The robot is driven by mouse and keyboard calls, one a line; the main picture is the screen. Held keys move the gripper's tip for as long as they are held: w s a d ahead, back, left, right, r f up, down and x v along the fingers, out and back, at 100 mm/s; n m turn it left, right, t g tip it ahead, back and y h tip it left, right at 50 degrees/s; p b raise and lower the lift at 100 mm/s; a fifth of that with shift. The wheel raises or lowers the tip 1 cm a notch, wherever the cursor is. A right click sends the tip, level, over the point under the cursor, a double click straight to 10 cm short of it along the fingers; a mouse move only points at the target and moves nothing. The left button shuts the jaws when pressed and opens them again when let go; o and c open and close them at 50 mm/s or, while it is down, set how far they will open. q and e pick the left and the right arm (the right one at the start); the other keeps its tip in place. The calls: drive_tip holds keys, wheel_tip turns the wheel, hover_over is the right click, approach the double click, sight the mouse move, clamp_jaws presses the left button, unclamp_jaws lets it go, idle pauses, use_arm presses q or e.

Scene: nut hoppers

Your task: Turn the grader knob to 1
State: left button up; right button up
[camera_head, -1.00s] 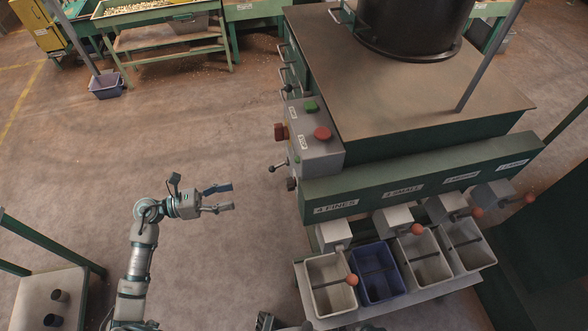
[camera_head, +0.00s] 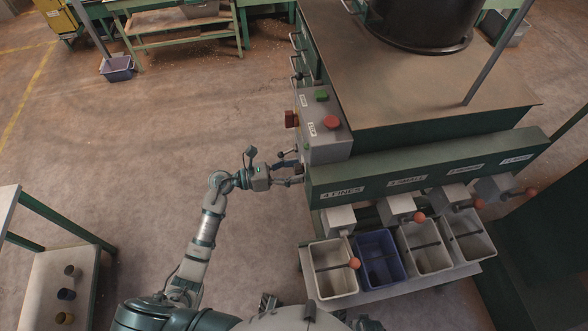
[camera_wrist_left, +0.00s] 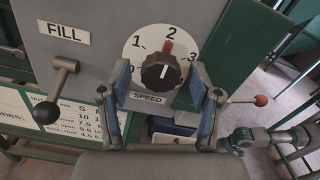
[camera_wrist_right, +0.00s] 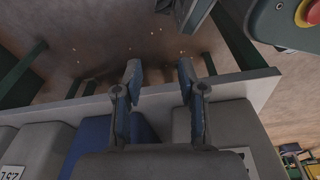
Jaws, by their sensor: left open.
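The grader knob (camera_wrist_left: 158,72) is black with a red pointer. It sits on a white dial marked with numbers above a "SPEED" label, and the pointer stands at 2. My left gripper (camera_wrist_left: 161,84) is open, with one finger on each side of the knob; I cannot tell whether either touches it. In the head view my left gripper (camera_head: 293,171) is at the near left side of the grey control box (camera_head: 325,137), and the knob face is hidden there. My right gripper (camera_wrist_right: 160,76) is open and empty, near the bins.
A "FILL" lever (camera_wrist_left: 60,88) with a black ball is left of the dial. A red-orange ball lever (camera_wrist_left: 260,100) is to the right. Below the chutes stand several bins, one a blue bin (camera_head: 378,258). Open floor lies left of the machine.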

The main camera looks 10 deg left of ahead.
use_arm(q)
drive_tip(key=shift+a, duration=0.2)
use_arm(e)
drive_tip(key=shift+a, duration=0.1)
use_arm(q)
drive_tip(key=shift+d, duration=0.1)
drive_tip(key=c, duration=1.1)
drive_tip(key=shift+c, duration=0.2)
drive_tip(key=shift+r+n+p, duration=0.1)
drive_tip(key=shift+n+p, duration=4.7)
drive_tip(key=shift+n, duration=1.1)
use_arm(e)
drive_tip(key=s+d+f, duration=0.1)
drive_tip(key=s+f, duration=0.1)
drive_tip(key=s, duration=0.5)
drive_tip(key=s+d+f, duration=0.2)
drive_tip(key=s, duration=0.6)
drive_tip(key=shift+g, duration=0.4)
drive_tip(key=shift+s+r, duration=0.1)
drive_tip(key=shift+r, duration=0.05)
